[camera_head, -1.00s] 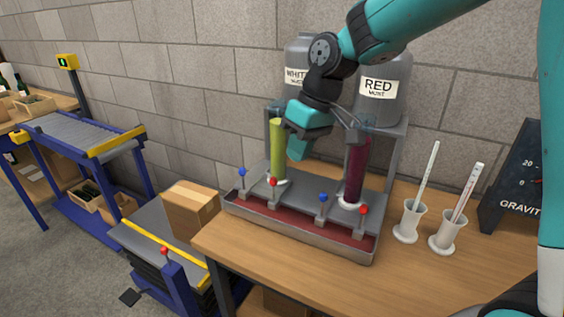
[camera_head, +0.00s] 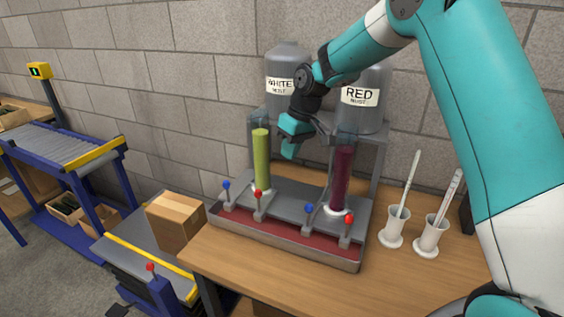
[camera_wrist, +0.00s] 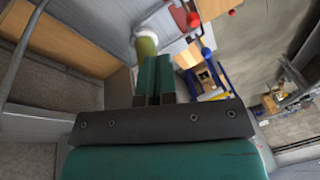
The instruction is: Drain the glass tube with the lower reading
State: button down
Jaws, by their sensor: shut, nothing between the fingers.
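Two glass tubes stand on a grey stand with a red-floored tray (camera_head: 285,236). The left tube (camera_head: 262,160) holds yellow-green liquid up to close below its top. The right tube (camera_head: 341,180) holds dark red liquid, its top a little lower in the picture; I cannot read any scale. Each tube has a blue-knobbed and a red-knobbed lever in front: blue (camera_head: 226,185) and red (camera_head: 258,194) at left, blue (camera_head: 308,209) and red (camera_head: 348,219) at right. My gripper (camera_head: 288,152) is shut and empty, between the tubes at upper height. In the wrist view its fingers (camera_wrist: 153,80) are together near the yellow-green tube (camera_wrist: 147,46).
WHITE (camera_head: 285,75) and RED (camera_head: 361,100) must tanks stand behind the tubes. Two white cylinders with thin stems (camera_head: 392,228) (camera_head: 431,238) stand on the wooden table (camera_head: 235,262) at right. A cardboard box (camera_head: 175,218) and conveyor (camera_head: 65,148) are at left.

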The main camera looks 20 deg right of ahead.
jog(key=p, duration=0.2)
send_near(259, 202)
jog(key=w+d+f, duration=0.1)
jog(key=d+f, duration=0.3)
jog(key=shift+w+a+f+p, duration=0.15)
jog(key=shift+a+p, duration=0.1)
jog(key=shift+a, duration=0.35)
jog(key=shift+s+a+f+p, duration=0.1)
jog(key=shift+a+p, duration=0.15)
jog(key=shift+a, duration=0.35)
jog(key=shift+w+a+f+p, duration=0.15)
jog(key=shift+a+p, duration=0.1)
jog(key=shift+a, duration=0.35)
jog(key=shift+s, duration=0.1)
